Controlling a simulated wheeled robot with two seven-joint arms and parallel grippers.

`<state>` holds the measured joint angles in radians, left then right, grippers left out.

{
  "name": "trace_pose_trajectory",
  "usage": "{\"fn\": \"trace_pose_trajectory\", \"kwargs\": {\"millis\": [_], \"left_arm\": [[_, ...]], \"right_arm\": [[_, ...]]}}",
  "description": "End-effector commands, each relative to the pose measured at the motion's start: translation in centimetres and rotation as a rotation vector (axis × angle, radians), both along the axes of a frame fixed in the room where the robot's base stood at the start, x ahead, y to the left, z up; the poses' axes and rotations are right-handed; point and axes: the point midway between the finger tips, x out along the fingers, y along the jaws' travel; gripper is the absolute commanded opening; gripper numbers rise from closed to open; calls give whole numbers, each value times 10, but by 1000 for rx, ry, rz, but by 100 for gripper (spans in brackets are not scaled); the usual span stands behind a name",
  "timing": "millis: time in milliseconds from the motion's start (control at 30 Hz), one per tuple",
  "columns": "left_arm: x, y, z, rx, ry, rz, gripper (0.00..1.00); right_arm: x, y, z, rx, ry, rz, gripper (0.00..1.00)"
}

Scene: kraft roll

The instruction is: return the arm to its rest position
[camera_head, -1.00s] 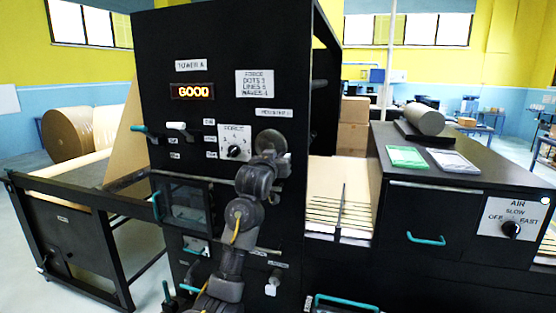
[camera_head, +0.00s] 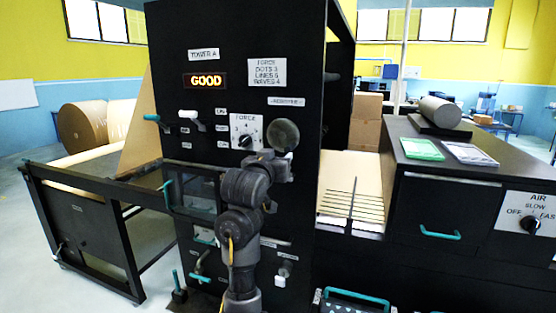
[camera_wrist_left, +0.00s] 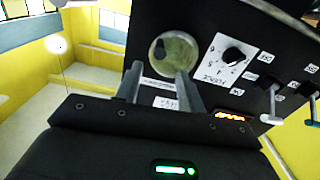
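My left arm rises from the bottom of the head view, in front of the black tower (camera_head: 240,20). My left gripper (camera_head: 278,168) is near the panel, just below a round dark disc (camera_head: 284,134); its fingertips are hard to make out there. In the left wrist view its two fingers (camera_wrist_left: 158,78) stand apart with nothing seen between them. The disc (camera_wrist_left: 176,52) shows beyond the fingertips. My right gripper is in neither view.
The force dial (camera_head: 246,132) and two levers (camera_head: 190,117) sit left of my gripper. A lit sign (camera_head: 206,81) reads GOOD. A black cabinet (camera_head: 440,205) with green (camera_head: 421,149) and white pads stands at right. A kraft roll (camera_head: 84,124) is at left.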

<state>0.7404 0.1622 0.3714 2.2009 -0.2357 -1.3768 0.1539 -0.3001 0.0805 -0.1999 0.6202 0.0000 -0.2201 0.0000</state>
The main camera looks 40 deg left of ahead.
Motion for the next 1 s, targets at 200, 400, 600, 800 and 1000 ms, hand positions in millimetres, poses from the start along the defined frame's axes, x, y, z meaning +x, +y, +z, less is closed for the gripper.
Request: {"fn": "trace_pose_trajectory", "kwargs": {"millis": [200,400,600,800,1000], "left_arm": [[0,0,0,0,-1,0,39],[1,0,-1,0,1,-1,39],[33,-9,-52,-1,96,-44,39],[85,-36,-194,-9,311,-137,39],[89,-66,-355,-25,519,-213,39]], "right_arm": [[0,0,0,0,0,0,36],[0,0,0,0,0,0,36],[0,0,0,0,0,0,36],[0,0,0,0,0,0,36],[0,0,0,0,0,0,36]]}}
